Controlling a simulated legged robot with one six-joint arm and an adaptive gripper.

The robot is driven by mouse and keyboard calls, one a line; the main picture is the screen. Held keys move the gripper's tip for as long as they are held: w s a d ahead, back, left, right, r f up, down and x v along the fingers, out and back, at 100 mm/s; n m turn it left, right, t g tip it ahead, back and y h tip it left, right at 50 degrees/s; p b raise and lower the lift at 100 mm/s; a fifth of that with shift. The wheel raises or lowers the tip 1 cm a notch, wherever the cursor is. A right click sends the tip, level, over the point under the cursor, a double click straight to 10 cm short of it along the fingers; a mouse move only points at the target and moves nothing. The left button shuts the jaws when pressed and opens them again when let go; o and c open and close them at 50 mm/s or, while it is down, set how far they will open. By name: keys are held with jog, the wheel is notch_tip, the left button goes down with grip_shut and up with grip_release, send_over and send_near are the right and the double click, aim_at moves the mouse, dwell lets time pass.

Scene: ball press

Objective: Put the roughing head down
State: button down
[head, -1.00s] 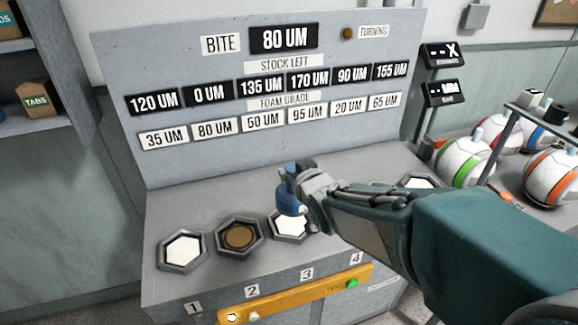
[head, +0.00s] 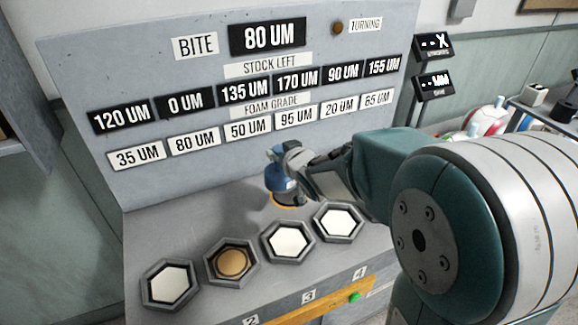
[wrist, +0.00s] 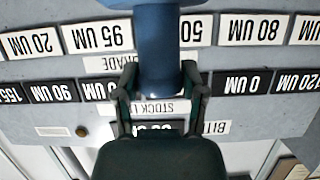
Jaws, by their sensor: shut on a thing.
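The roughing head (head: 278,181) is a blue, rounded piece with a dark lower part. My gripper (head: 291,158) is shut on its upper part. The head looks upright, over an orange ring (head: 287,207) on the bench top behind the hexagonal sockets. I cannot tell whether it touches the ring or hangs just above it. In the wrist view the blue body of the roughing head (wrist: 158,45) stands between the two fingers of my gripper (wrist: 160,88). Its lower end is cut off there.
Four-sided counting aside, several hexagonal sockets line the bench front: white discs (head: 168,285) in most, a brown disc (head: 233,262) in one. A grey panel (head: 75,70) with readouts rises behind; BITE reads 80 UM. A yellow strip (head: 330,301) with a green button runs along the front.

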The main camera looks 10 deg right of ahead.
jog(key=w+d+f, duration=0.3)
jog(key=w+f, duration=0.3)
jog(key=f, duration=0.3)
jog(key=shift+d+f, duration=0.2)
jog(key=shift+f, duration=0.1)
jog(key=shift+c, duration=0.8)
grip_release()
jog(key=shift+f, duration=0.2)
jog(key=shift+r, duration=0.1)
